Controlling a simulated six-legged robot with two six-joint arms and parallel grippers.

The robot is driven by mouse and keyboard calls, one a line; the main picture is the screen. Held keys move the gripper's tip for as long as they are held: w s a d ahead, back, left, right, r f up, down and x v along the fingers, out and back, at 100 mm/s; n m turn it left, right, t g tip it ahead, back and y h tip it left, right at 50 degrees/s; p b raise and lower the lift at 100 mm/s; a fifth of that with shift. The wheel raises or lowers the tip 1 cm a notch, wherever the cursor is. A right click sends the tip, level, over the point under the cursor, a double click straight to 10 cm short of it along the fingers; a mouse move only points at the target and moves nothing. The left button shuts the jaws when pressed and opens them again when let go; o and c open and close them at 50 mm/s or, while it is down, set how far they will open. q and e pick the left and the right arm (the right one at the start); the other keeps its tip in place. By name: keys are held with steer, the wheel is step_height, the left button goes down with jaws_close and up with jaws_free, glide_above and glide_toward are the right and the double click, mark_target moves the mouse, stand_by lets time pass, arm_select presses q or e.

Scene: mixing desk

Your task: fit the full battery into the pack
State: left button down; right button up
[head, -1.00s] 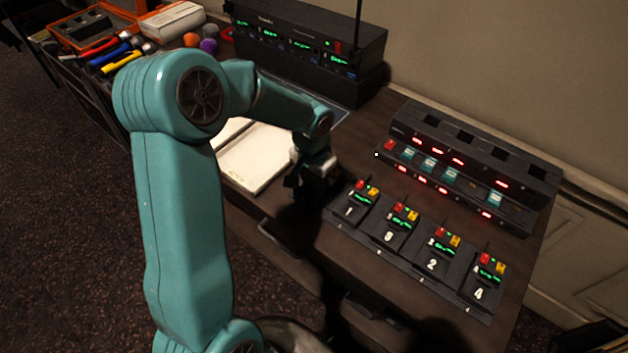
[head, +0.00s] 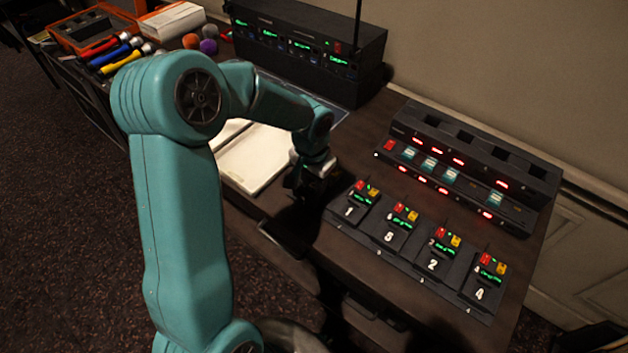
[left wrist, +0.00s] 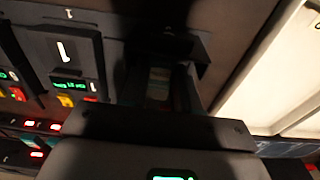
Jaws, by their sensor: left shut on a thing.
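My left gripper (head: 310,190) is low over the desk, between the open notebook and the pack marked 1 (head: 350,211). In the left wrist view the gripper (left wrist: 160,80) is shut on a small battery (left wrist: 159,88) with a pale and teal face, mostly hidden in shadow. The pack marked 1 also shows beside the fingers in the left wrist view (left wrist: 64,52). Its screen is lit green, with a yellow and a red piece next to it. I cannot tell whether the battery touches anything below. My right gripper is not in view.
Several similar packs stand in a row on a dark tray (head: 378,254). Behind them a charger (head: 470,160) has red lights, teal batteries and some empty slots. The notebook (head: 255,165) lies left of the gripper. A black receiver rack (head: 300,50) stands at the back.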

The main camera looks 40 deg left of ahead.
arm_select(q)
steer(key=shift+f+b, duration=0.4)
steer(key=shift+f, duration=0.05)
stand_by(0.3)
steer(key=shift+c, duration=1.7)
jaws_free()
steer(key=shift+r, duration=0.2)
steer(key=shift+r+p, duration=2.6)
steer(key=shift+r, duration=0.8)
